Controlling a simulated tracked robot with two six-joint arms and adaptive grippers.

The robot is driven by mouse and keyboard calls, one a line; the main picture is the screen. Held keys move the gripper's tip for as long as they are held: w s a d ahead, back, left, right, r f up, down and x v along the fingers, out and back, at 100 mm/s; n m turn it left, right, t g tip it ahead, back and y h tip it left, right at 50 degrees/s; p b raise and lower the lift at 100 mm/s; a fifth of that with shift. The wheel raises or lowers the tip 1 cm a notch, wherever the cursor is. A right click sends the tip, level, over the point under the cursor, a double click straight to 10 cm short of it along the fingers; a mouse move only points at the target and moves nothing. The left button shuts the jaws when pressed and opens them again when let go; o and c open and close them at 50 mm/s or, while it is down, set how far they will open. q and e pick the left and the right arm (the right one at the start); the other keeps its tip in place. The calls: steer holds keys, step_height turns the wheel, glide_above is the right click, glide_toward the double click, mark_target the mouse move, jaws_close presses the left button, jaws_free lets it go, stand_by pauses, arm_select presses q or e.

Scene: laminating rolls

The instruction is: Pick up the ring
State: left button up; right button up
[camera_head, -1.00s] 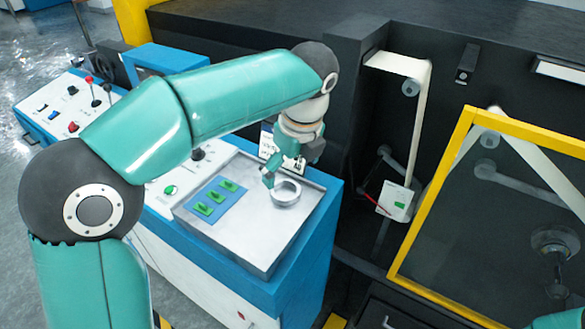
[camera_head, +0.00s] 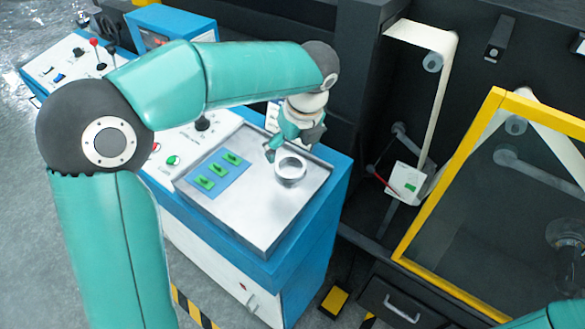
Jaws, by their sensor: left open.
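The ring (camera_head: 290,169) is a short silvery metal band. It lies flat on the metal tray top (camera_head: 250,217) of the blue and white console, right of a blue pad with green pieces. My left gripper (camera_head: 282,147) is open just behind and to the left of the ring. One teal fingertip hangs close to the ring's left rim; I cannot tell whether it touches. The other finger is hard to make out. My right gripper is out of view.
The blue pad (camera_head: 217,174) with several green pieces lies on the tray. Levers and buttons (camera_head: 95,55) stand on the panel at the left. A dark machine with a white web (camera_head: 440,90) and a yellow-framed guard (camera_head: 450,170) is at the right. The tray's front is clear.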

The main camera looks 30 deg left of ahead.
mark_target(289, 170)
arm_select(q)
steer(key=shift+s+d+x, duration=0.15)
steer(key=shift+x, duration=0.8)
steer(key=shift+s+d+x, duration=0.1)
steer(key=shift+d+x, duration=0.05)
steer(key=shift+x, duration=0.75)
steer(key=shift+s+d+x, duration=0.1)
steer(key=shift+s+x, duration=0.05)
steer(key=shift+x, duration=0.8)
steer(key=shift+f, duration=0.1)
steer(key=c, duration=1.2)
